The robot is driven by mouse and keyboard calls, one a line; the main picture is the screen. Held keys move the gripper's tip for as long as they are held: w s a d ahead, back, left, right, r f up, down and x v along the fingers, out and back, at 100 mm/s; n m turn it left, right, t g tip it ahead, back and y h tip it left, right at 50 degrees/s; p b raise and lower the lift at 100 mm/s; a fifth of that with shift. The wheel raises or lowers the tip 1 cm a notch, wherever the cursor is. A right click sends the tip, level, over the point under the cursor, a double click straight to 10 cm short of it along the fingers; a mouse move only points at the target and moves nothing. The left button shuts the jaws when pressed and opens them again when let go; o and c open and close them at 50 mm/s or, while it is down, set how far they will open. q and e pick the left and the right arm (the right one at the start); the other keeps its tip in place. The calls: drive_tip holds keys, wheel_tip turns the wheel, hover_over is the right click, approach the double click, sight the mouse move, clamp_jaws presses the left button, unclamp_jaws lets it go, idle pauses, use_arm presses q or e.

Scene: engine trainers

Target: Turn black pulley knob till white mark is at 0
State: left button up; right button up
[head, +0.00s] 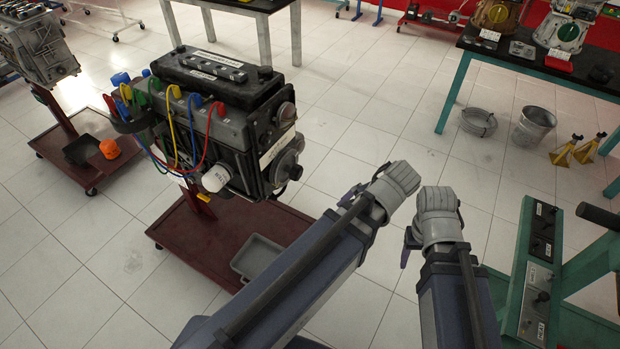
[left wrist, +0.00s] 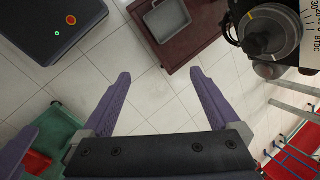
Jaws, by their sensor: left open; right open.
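The black pulley knob (head: 286,166) is on the front end of the engine (head: 225,110), low on its right side. In the left wrist view the pulley knob (left wrist: 272,32) is at the top right, a round dark grey disc with a yellow mark on its rim. A pale scale plate (left wrist: 309,30) with numbers and "BTDC" stands beside it. I cannot make out the white mark surely. My left gripper (left wrist: 160,76) is open and empty, apart from the knob. My right gripper (head: 409,246) is mostly hidden by its wrist, away from the engine.
The engine stands on a dark red wheeled stand (head: 222,240) with a grey tray (head: 256,258) on it. A green-framed panel stand (head: 535,270) is at the right. A bucket (head: 533,128) and yellow jack stands (head: 577,150) are behind. Tiled floor between is clear.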

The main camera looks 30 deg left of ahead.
use_arm(q)
drive_tip(key=w+a+f+m+y+b, duration=0.2)
drive_tip(key=w+a+f+y+b, duration=0.15)
drive_tip(key=f+b, duration=0.2)
drive_tip(key=m+t+y+b, duration=0.1)
drive_tip(key=m+y+b, duration=0.75)
drive_tip(key=b, duration=1.35)
approach(300, 174)
drive_tip(key=a+f+n+y, duration=0.1)
drive_tip(key=a+f+n, duration=0.1)
drive_tip(key=a, duration=0.1)
drive_tip(key=shift+w+a+r, duration=0.1)
drive_tip(key=shift+w+r, duration=0.1)
drive_tip(key=shift+r, duration=0.2)
drive_tip(key=shift+w+a, duration=0.2)
drive_tip(key=shift+a, duration=1.7)
drive_tip(key=shift+w+a, duration=0.15)
drive_tip(key=shift+a, duration=1.75)
drive_tip(key=shift+c, duration=0.3)
drive_tip(key=c, duration=1.3)
